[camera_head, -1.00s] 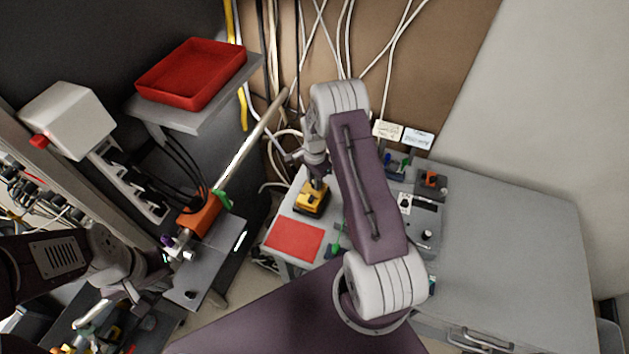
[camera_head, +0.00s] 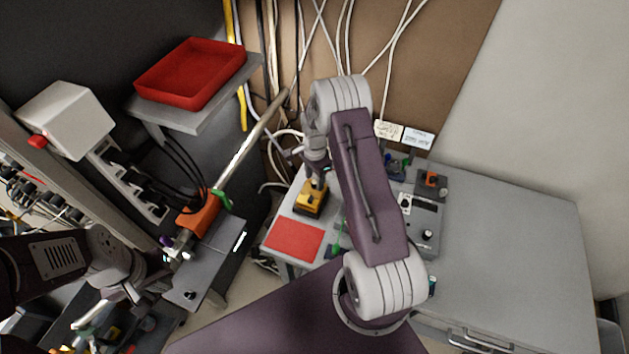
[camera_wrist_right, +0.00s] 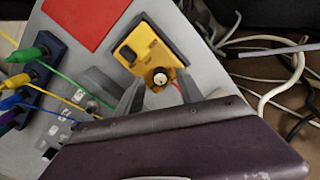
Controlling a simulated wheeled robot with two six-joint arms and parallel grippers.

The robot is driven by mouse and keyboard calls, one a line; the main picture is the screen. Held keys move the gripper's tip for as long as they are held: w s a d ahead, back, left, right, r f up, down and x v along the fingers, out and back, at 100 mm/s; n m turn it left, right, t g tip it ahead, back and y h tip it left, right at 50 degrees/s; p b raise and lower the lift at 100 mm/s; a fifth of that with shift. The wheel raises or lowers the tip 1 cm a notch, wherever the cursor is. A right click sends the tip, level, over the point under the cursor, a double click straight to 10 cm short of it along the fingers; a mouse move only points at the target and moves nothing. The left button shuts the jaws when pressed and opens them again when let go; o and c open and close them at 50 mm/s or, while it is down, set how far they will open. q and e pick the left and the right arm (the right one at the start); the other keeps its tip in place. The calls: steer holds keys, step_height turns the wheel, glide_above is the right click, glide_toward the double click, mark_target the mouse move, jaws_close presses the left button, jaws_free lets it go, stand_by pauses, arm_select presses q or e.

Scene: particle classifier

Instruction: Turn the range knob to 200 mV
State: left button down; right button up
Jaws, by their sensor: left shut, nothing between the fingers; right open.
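A yellow meter (camera_head: 311,198) stands on the grey bench, beyond the red mat. In the right wrist view the yellow meter (camera_wrist_right: 147,50) carries a pale round knob (camera_wrist_right: 160,78) with a dark centre. Its range markings are too small to read. My right gripper (camera_head: 315,180) is directly over the meter. In the wrist view the fingers of my right gripper (camera_wrist_right: 160,94) are open, one on each side of the knob, with a gap to it. I cannot tell their height above it. My left gripper (camera_head: 157,281) is shut and empty at the lower left, far from the meter and partly obscured.
The red mat (camera_head: 293,239) lies in front of the meter. A control box (camera_head: 425,222) stands to the right, partly behind my arm. Blue terminal blocks with plugged cables (camera_wrist_right: 38,70) are close by. A red tray (camera_head: 192,75) sits on a shelf. The bench's right side is clear.

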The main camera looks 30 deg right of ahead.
mark_target(314, 182)
step_height(314, 182, up, 8)
steer(key=shift+f+b, duration=0.25)
steer(key=shift+b, duration=0.15)
